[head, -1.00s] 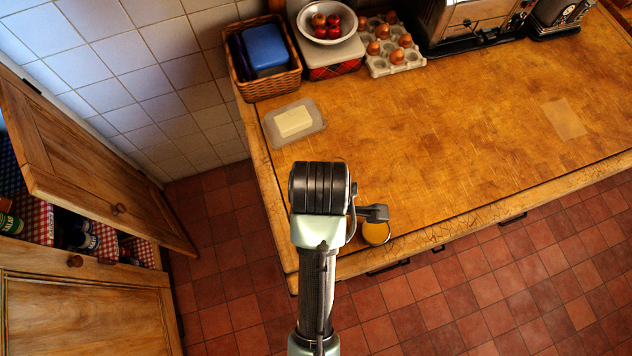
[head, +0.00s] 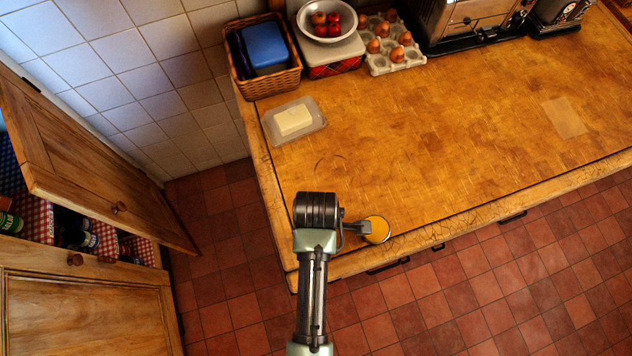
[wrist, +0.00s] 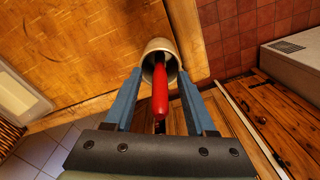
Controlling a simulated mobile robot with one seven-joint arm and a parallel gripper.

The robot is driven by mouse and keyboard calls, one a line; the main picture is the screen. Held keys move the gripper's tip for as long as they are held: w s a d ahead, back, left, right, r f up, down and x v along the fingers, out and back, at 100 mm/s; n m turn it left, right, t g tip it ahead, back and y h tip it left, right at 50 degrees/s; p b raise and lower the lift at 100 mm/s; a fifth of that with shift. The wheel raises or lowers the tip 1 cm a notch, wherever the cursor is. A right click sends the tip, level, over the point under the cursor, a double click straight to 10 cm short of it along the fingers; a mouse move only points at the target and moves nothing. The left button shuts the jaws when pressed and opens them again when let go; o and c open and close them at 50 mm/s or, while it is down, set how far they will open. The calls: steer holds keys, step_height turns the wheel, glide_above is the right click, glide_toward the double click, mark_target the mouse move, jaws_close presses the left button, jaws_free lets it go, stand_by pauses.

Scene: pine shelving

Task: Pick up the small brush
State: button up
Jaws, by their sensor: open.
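In the wrist view a red handle (wrist: 160,92), which looks like the brush, runs from a pale cup-like thing (wrist: 158,45) toward the camera. Whether the brush stands inside it, and its bristles, I cannot make out. My gripper (wrist: 160,75) is open, with one blue finger on each side of the red handle and gaps showing on both sides. A round orange-topped thing (head: 378,229) sits right of my wrist, partly covered.
The wooden counter (head: 450,130) is mostly clear. A butter dish (head: 295,121), wicker basket (head: 264,86), bowl of red fruit (head: 327,22), egg tray (head: 394,48) and toaster (head: 470,20) stand behind. A cupboard door (head: 90,165) hangs open at left.

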steer(key=shift+f, duration=0.15)
jaws_close()
stand_by(0.4)
step_height(320, 180, up, 10)
steer(key=shift+r+b, duration=0.1)
steer(key=shift+b, duration=0.7)
